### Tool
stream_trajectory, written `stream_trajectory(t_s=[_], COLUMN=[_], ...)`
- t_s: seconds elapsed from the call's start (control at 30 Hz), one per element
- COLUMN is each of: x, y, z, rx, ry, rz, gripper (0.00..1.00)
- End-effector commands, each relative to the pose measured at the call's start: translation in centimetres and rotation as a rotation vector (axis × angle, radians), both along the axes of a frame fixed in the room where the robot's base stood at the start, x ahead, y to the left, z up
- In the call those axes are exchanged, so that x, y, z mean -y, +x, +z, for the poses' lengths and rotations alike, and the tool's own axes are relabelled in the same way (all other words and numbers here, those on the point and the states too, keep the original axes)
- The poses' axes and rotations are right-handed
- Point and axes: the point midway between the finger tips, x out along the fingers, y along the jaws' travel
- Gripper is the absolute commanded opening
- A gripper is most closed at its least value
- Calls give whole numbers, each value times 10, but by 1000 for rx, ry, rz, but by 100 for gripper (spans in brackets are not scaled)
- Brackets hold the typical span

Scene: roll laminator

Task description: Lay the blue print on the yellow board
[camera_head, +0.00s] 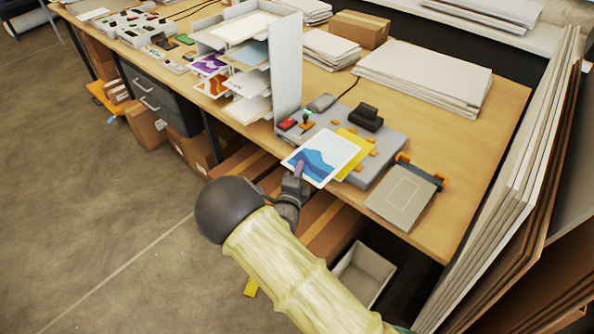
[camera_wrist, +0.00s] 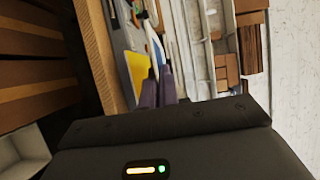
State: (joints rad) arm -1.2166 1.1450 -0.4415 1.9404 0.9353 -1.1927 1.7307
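The blue print (camera_head: 321,158), a white sheet with blue wave shapes, is held out flat at the bench's front edge. My gripper (camera_head: 300,170) is shut on its near left edge. In the wrist view my gripper's purple fingers (camera_wrist: 158,88) are close together, with the print (camera_wrist: 155,48) seen edge-on between and beyond them. The yellow board (camera_head: 356,152) lies on a grey base to the right of the print, which covers its left part in the head view. The yellow board (camera_wrist: 139,72) also shows left of the fingers in the wrist view. I cannot tell whether print and board touch.
Orange clips ring the board on the grey base (camera_head: 395,143). A black press-like block (camera_head: 366,117) stands behind it, and a grey plate (camera_head: 403,196) lies to the right. A sorter (camera_head: 287,70) with other prints stands left. Upright boards (camera_head: 510,180) line the right side.

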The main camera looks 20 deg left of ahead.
Motion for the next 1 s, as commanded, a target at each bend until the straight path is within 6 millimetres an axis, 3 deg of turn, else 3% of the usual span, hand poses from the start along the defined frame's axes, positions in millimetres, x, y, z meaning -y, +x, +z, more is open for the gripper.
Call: stream_trajectory(t_s=[1.0], x=[19], y=[46], z=[-32], rx=[0], ry=[0], rz=[0], gripper=[0])
